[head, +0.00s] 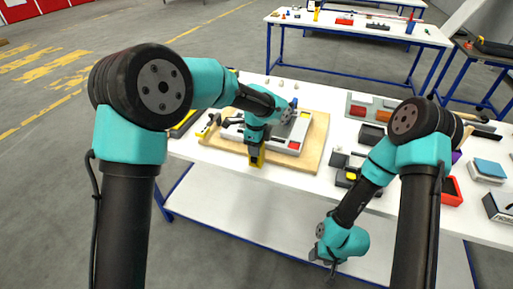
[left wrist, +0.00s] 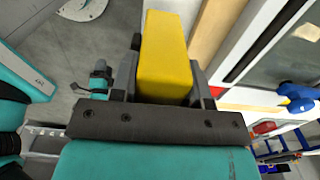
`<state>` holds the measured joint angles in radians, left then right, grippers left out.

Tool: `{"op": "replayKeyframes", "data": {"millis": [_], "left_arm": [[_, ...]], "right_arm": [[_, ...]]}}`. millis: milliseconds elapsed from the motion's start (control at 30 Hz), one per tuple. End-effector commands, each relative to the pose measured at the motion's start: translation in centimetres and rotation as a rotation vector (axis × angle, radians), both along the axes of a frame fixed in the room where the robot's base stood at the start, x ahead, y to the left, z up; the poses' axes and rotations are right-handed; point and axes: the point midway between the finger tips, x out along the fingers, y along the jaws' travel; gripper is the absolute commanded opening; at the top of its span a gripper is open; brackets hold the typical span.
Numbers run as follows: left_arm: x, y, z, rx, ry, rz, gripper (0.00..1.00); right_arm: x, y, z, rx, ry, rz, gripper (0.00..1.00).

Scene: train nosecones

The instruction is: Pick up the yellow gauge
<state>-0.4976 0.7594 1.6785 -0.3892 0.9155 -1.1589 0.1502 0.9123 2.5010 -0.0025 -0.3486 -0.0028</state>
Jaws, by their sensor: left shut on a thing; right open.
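The yellow gauge (head: 257,159) is a small yellow block at the front of the wooden board in the head view. It fills the upper middle of the left wrist view (left wrist: 165,58). My left gripper (head: 254,147) is shut on it, with a dark finger on each side of the block in the left wrist view (left wrist: 165,88). Whether the block touches the board cannot be told. My right gripper (head: 328,258) hangs low in front of the table's front edge, away from the gauge, and is open; its fingers are small and partly hidden.
The wooden board (head: 312,155) carries a grey-white nosecone panel (head: 298,131) with a red patch. Black blocks (head: 350,172), a red bin (head: 450,192) and a grey tray (head: 358,105) stand to the right on the white table (head: 300,182).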

Motion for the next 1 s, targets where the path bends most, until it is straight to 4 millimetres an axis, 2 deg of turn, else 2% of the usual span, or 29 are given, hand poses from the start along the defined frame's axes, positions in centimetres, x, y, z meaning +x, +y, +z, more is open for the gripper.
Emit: {"op": "replayKeyframes", "data": {"millis": [267,400,600,800,1000], "left_arm": [[-4.7,0.0,0.5,0.001,-0.001,-0.004,0.09],[-8.2,0.0,0.9,0.000,-0.002,-0.004,0.09],[-12.4,0.0,1.2,0.000,-0.002,-0.004,0.09],[-14.5,0.0,1.4,-0.001,-0.002,-0.002,0.09],[-14.9,0.0,1.4,-0.001,-0.002,0.000,0.09]], "right_arm": [[0.0,0.0,0.0,0.000,0.000,0.000,0.52],[0.0,0.0,0.0,0.000,0.000,0.000,0.52],[0.0,0.0,0.0,0.000,0.000,0.000,0.52],[0.0,0.0,0.0,0.000,0.000,0.000,0.52],[0.0,0.0,0.0,0.000,0.000,0.000,0.52]]}}
